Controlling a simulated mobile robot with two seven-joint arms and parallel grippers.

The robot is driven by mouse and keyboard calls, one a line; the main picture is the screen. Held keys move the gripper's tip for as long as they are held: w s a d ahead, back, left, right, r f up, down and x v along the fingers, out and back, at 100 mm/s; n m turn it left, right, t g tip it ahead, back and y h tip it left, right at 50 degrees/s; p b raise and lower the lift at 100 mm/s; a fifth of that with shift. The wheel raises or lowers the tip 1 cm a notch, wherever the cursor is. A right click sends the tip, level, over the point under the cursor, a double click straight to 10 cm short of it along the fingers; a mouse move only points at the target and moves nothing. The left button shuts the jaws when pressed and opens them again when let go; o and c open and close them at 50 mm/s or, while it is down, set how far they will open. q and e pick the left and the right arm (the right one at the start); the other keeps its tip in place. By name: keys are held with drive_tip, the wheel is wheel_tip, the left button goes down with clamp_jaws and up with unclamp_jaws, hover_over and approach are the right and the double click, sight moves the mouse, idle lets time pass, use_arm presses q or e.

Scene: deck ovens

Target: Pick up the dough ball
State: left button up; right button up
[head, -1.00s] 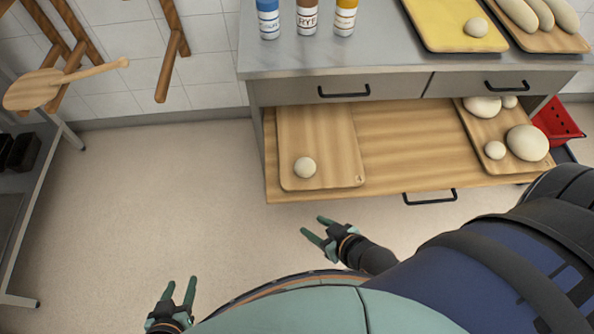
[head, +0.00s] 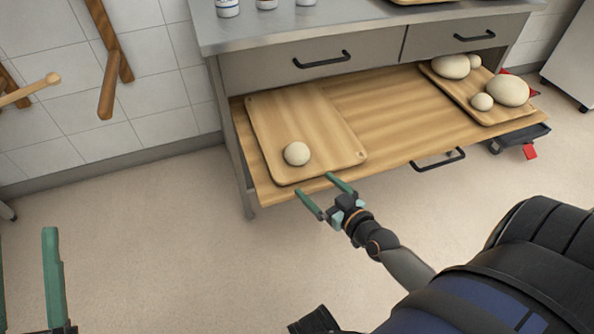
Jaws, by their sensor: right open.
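A small round pale dough ball (head: 296,154) lies alone near the front of a wooden board (head: 290,108) on the left of the pulled-out wooden shelf (head: 385,110). My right gripper (head: 313,184) is open and empty. In the picture its fingertips are just below the dough ball, at the shelf's front edge; they do not touch the ball. My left gripper (head: 27,240) is at the lower left edge, partly cut off, with its fingers apart and nothing seen between them. It is far from the shelf.
A second board (head: 460,92) at the shelf's right holds several dough pieces, large and small. The steel counter (head: 350,22) with drawers overhangs the shelf's back. A black handle (head: 438,160) sticks out at the shelf's front.

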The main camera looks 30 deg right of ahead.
sight(297, 153)
drive_tip(key=shift+t+h, duration=0.3)
drive_tip(key=shift+t, duration=0.1)
drive_tip(key=w+d+b, duration=0.1)
drive_tip(key=w, duration=0.1)
drive_tip(key=w+f+b, duration=0.1)
drive_tip(key=w, duration=0.2)
drive_tip(key=w+d+f+b, duration=0.1)
drive_tip(key=w, duration=0.2)
drive_tip(key=shift+d, duration=0.3)
drive_tip(key=w+b, duration=0.1)
drive_tip(key=w, duration=0.3)
drive_tip(key=shift+w+r, duration=0.2)
drive_tip(key=shift+w+d, duration=0.1)
drive_tip(key=shift+w, duration=0.5)
use_arm(q)
drive_tip(key=s+h, duration=0.1)
drive_tip(key=f+m+h, duration=0.1)
drive_tip(key=s+m+h, duration=0.1)
drive_tip(key=shift+s+d+f, duration=0.25)
drive_tip(key=shift+s+d, duration=0.05)
drive_tip(key=shift+d, duration=0.1)
use_arm(e)
drive_tip(key=shift+c, duration=0.2)
drive_tip(key=c, duration=1.1)
drive_tip(key=shift+r, duration=0.1)
